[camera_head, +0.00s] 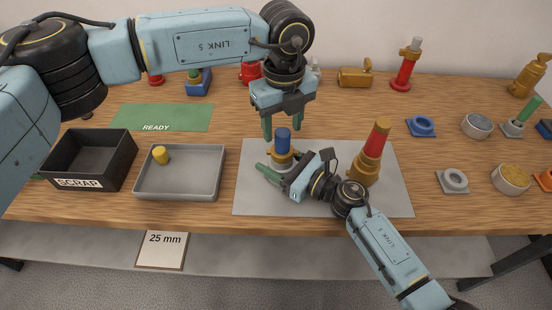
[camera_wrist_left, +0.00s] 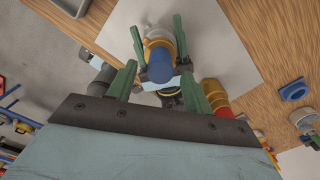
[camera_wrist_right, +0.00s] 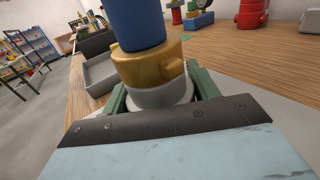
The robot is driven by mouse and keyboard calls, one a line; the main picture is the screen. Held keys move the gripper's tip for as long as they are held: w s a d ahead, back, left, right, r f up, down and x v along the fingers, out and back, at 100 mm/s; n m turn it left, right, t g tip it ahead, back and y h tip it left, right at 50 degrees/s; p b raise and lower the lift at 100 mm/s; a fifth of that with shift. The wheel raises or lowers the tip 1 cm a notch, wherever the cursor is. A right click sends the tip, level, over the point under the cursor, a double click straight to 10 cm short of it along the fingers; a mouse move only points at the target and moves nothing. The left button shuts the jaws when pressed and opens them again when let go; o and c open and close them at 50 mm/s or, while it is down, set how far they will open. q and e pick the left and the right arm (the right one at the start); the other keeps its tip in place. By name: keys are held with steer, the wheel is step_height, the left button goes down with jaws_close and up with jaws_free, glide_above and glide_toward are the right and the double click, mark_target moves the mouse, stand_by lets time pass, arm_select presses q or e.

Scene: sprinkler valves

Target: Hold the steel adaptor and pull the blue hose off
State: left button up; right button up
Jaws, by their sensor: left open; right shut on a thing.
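An upright stack stands on the grey mat: the blue hose (camera_head: 283,137) on top, a brass fitting (camera_head: 281,156) below it, and the pale steel adaptor (camera_wrist_right: 162,95) at the bottom. My right gripper (camera_head: 269,172) is shut on the steel adaptor low down, its green fingers on either side. My left gripper (camera_head: 282,131) is open and points down over the stack. In the left wrist view the blue hose (camera_wrist_left: 160,68) lies between its fingers, with a gap to each. The head view mostly hides the adaptor behind the right gripper.
A taller brass and red stack (camera_head: 375,150) stands on the mat (camera_head: 320,205) right of my right gripper. A grey tray (camera_head: 180,193) holding a yellow piece and a black SCRAP box (camera_head: 90,160) are left. Several fittings line the table's back and right. The green READY area (camera_head: 165,117) is clear.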

mark_target(283, 132)
arm_select(q)
steer(key=shift+f, duration=1.55)
steer(key=shift+c, duration=0.3)
jaws_close()
steer(key=shift+r, duration=0.15)
steer(key=shift+r, duration=4.15)
arm_select(e)
steer(key=o, duration=1.5)
